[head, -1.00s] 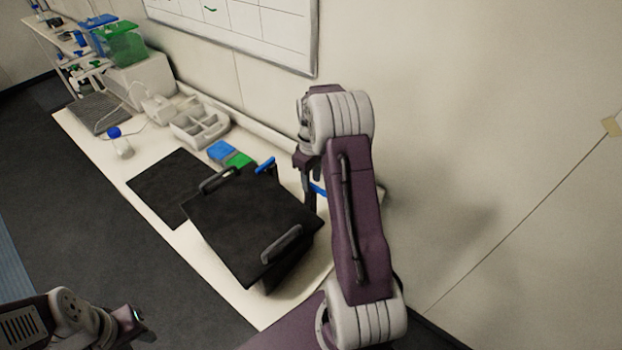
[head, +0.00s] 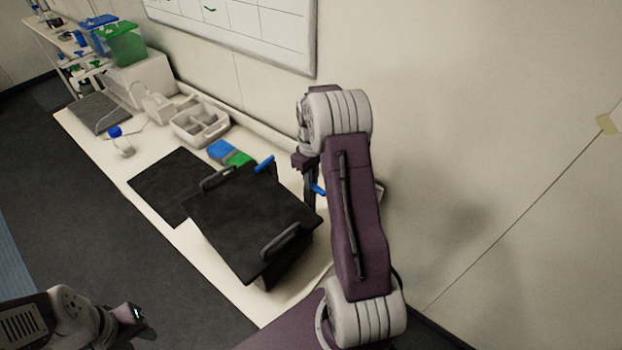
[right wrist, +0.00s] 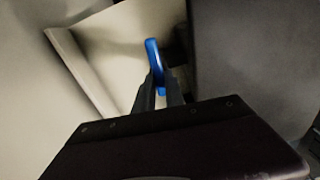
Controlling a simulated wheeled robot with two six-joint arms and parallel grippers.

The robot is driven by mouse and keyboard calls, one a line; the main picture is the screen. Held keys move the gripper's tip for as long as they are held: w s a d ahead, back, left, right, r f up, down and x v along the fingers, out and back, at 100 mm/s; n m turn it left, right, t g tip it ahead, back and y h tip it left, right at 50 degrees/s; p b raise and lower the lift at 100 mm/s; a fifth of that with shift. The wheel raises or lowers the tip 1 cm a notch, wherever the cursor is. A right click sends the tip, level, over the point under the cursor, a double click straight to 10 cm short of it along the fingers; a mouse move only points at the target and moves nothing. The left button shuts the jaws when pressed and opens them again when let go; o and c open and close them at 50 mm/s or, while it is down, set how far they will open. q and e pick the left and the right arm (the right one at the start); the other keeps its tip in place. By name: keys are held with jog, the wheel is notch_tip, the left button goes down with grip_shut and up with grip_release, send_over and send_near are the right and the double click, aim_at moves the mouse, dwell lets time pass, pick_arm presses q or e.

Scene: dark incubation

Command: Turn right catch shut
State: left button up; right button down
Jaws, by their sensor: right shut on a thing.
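A black box with a dark lid (head: 250,215) and two dark handles stands on the white bench. The left catch (head: 265,164), a blue lever, sticks up at its back edge. The right catch (head: 318,189), also blue, is further right, partly hidden by my right arm. My right gripper (head: 311,200) points down at it. In the right wrist view, the gripper's fingers (right wrist: 158,95) are closed on the blue right catch (right wrist: 153,55), which stands nearly upright and slightly tilted. My left gripper (head: 135,318) is at the bottom left, away from the box; its jaws are unclear.
A black mat (head: 170,185) lies left of the box, with a blue block (head: 221,150) and a green block (head: 239,159) behind. The wall is close behind the bench.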

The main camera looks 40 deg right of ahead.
jog(key=m+p, duration=0.1)
jog(key=m, duration=0.3)
jog(key=shift+a+r, duration=0.1)
jog(key=shift+r, duration=0.05)
jog(key=m+p, duration=0.1)
jog(key=m, duration=0.3)
jog(key=shift+w+a+m, duration=0.1)
jog(key=shift+m, duration=0.3)
jog(key=m, duration=0.4)
jog(key=shift+w+p, duration=0.15)
jog(key=shift+p, duration=0.25)
jog(key=shift+m, duration=1.8)
jog(key=shift+w+m, duration=0.1)
jog(key=shift+m, duration=0.2)
jog(key=c, duration=1.4)
grip_release()
jog(key=shift+a, duration=0.1)
